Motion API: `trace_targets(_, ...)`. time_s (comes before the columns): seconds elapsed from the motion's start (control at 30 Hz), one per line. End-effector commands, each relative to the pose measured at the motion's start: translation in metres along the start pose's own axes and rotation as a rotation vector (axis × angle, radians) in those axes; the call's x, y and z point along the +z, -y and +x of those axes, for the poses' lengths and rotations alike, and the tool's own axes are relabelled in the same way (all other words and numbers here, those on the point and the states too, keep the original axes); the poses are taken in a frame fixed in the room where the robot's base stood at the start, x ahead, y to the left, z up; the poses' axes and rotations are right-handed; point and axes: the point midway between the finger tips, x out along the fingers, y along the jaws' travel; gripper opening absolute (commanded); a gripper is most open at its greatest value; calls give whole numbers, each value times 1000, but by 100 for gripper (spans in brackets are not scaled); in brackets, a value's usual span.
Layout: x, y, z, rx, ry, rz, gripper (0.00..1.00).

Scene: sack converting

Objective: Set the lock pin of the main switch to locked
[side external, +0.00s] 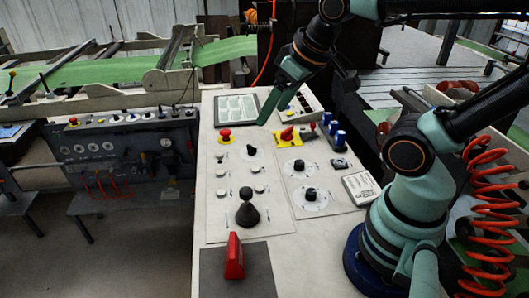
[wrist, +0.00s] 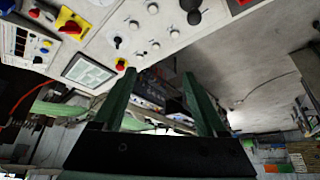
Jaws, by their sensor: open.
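The main switch appears to be the red rotary handle on a yellow plate (side external: 287,135), on the upper right of the pale control panel. It also shows at the upper left of the wrist view (wrist: 72,24). Its lock pin is too small to make out, so I cannot tell its position. My gripper (side external: 267,116) hangs above the panel, left of and beyond the switch, with its fingers pointing down. In the wrist view its two green fingers (wrist: 159,74) are apart with nothing between them. The gripper is not touching the switch.
A tall black joystick (side external: 246,211) and a red block (side external: 234,258) stand near the front. Space above the panel is mostly open.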

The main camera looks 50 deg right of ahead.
Motion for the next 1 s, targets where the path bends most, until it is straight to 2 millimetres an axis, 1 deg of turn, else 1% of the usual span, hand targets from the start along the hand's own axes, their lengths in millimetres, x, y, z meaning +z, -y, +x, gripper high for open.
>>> trace_targets(0.07,-4,-5,0,8,10,1,57)
trace_targets(0.17,-16,-19,1,27,42,0,57)
trace_targets(0.27,-32,-43,5,52,90,-3,57)
trace_targets(0.4,-54,-85,15,78,168,-8,57)
trace_targets(0.47,-61,-104,21,84,201,-11,57)
trace_targets(0.57,-69,-140,32,89,254,-11,57)
trace_targets(0.6,-70,-154,38,88,277,-11,57)
trace_targets(0.67,-71,-177,46,85,308,-11,57)
trace_targets(0.7,-71,-193,52,82,328,-10,57)
trace_targets(0.77,-68,-216,61,75,359,-8,57)
trace_targets(0.8,-65,-232,67,69,378,-6,57)
trace_targets(0.87,-59,-256,77,57,405,-5,57)
trace_targets(0.9,-54,-270,83,50,421,-3,57)
trace_targets(1.0,-41,-301,96,30,454,0,57)
